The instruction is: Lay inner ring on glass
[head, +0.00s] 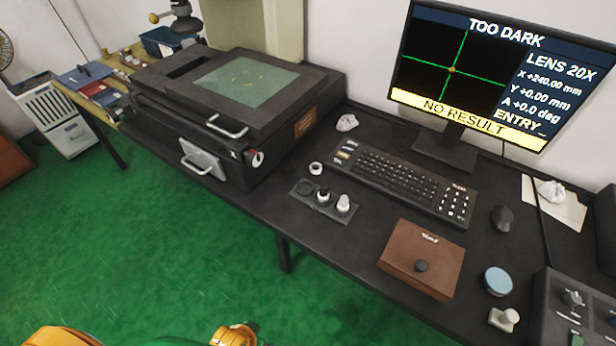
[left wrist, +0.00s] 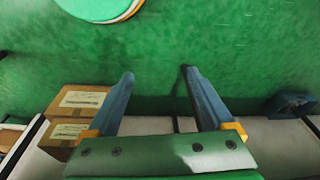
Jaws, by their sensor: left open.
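The glass (head: 247,81) is a pale green square set in the top of the dark measuring machine (head: 190,117) at the left of the desk, with faint yellow marks on it. A small whitish ring (head: 316,168) lies on the desk in front of the keyboard, just behind a small dark tray (head: 310,202). The tray holds a dark round piece and two small upright pieces; I cannot tell whether one is the inner ring. My left gripper (left wrist: 157,75) is open and empty in the left wrist view, above the green floor, away from the desk objects. My right gripper is not in view.
A keyboard (head: 405,183), a mouse (head: 502,219), a brown box (head: 422,260) and a blue round tin (head: 497,281) occupy the desk's right part. The monitor (head: 505,75) reads "TOO DARK" and "NO RESULT". Cardboard boxes (left wrist: 79,101) show in the left wrist view.

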